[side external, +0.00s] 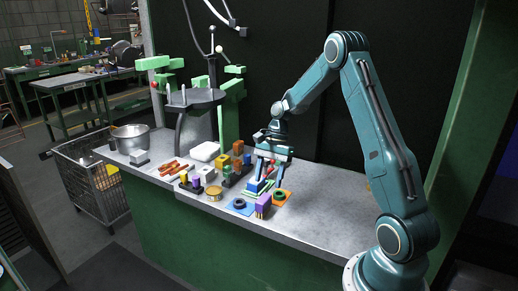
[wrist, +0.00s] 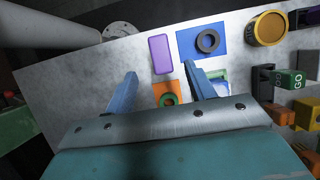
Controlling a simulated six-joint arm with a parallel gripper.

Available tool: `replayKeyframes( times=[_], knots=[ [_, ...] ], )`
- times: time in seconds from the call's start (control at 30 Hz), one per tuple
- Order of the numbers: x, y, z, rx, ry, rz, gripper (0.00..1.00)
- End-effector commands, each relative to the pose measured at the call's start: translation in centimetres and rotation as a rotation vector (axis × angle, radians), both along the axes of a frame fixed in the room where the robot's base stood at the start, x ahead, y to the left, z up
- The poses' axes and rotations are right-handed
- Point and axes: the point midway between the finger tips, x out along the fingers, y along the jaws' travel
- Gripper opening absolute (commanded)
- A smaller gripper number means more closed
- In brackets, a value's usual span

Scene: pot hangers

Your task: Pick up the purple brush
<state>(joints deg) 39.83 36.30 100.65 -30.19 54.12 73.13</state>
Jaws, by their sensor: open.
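The purple brush (side external: 264,200) stands near the front edge of the grey worktop, its purple side up and a tan part below it. In the wrist view its top shows as an upright purple rectangle (wrist: 160,54), just past the fingertips. My gripper (side external: 264,172) is above the worktop, behind the brush in the side view. It is open and empty, with its two blue fingers (wrist: 160,74) spread wide apart. The brush is not between the fingers; its lower part is hidden from above in the wrist view.
A blue square with a dark ring (wrist: 208,41) lies beside the brush. An orange square with a green ring (side external: 280,195) lies close behind it. A yellow round tin (side external: 213,194) and several colored blocks stand to the left. The worktop at right (side external: 335,210) is clear.

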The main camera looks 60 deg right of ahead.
Motion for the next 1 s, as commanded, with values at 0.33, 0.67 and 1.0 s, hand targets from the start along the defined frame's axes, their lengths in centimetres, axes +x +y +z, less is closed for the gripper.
replayKeyframes(
  times=[0.33, 0.67, 1.0],
  knots=[
    [0.0, 1.7, -4.0, 0.000, 0.001, 0.000, 0.55],
    [0.0, 1.9, -4.5, -0.001, 0.000, 0.000, 0.55],
    [0.1, 3.1, -7.5, 0.000, 0.002, 0.001, 0.55]
  ],
)
